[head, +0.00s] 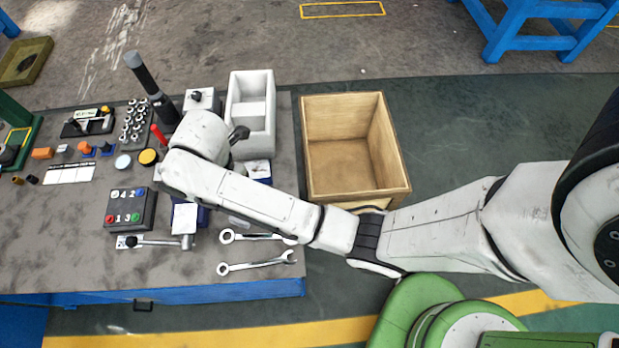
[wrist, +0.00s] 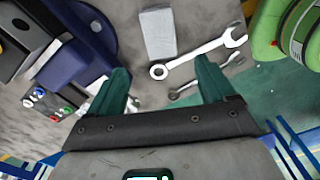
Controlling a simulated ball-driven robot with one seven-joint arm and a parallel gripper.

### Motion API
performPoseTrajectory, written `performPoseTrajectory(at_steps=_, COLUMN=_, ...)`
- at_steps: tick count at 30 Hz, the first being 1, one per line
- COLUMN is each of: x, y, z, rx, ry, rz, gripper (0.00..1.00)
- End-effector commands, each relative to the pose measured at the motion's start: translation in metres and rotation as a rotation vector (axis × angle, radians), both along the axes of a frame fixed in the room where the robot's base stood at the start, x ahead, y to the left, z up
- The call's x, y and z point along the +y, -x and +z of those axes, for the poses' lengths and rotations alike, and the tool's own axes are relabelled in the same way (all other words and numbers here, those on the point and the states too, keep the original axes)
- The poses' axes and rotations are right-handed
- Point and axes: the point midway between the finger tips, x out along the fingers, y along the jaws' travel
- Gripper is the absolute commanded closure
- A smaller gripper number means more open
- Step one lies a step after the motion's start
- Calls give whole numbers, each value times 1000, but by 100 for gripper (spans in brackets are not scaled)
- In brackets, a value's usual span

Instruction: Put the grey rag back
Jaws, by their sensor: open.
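A flat, light grey rectangular piece, which looks like the grey rag (wrist: 158,34), lies on the bench in the wrist view, beside a wrench (wrist: 200,53). In the head view, my arm covers most of that spot. My gripper (wrist: 160,66) shows in the wrist view with its two green fingers apart and nothing between them. The grey piece lies beyond the fingertips, apart from them. In the head view my gripper is hidden beneath my arm.
An empty wooden crate (head: 349,190) stands right of the bench (head: 70,245). A white two-part bin (head: 263,142) stands at the bench's right side. A numbered button box (head: 130,209), a ratchet (head: 155,241) and wrenches (head: 257,263) lie nearby. The front left of the bench is clear.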

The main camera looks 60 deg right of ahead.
Motion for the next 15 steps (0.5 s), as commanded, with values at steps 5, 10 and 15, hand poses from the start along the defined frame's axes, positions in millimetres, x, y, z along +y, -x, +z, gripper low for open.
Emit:
performPoseTrajectory(at_steps=5, x=5, y=24, z=-9, rx=-5, ry=-38, rz=-186, gripper=17)
performPoseTrajectory(at_steps=10, x=0, y=82, z=-24, rx=-3, ry=-97, rz=-667, gripper=17)
performPoseTrajectory(at_steps=15, x=-28, y=150, z=-28, rx=-6, ry=-105, rz=-1206, gripper=17)
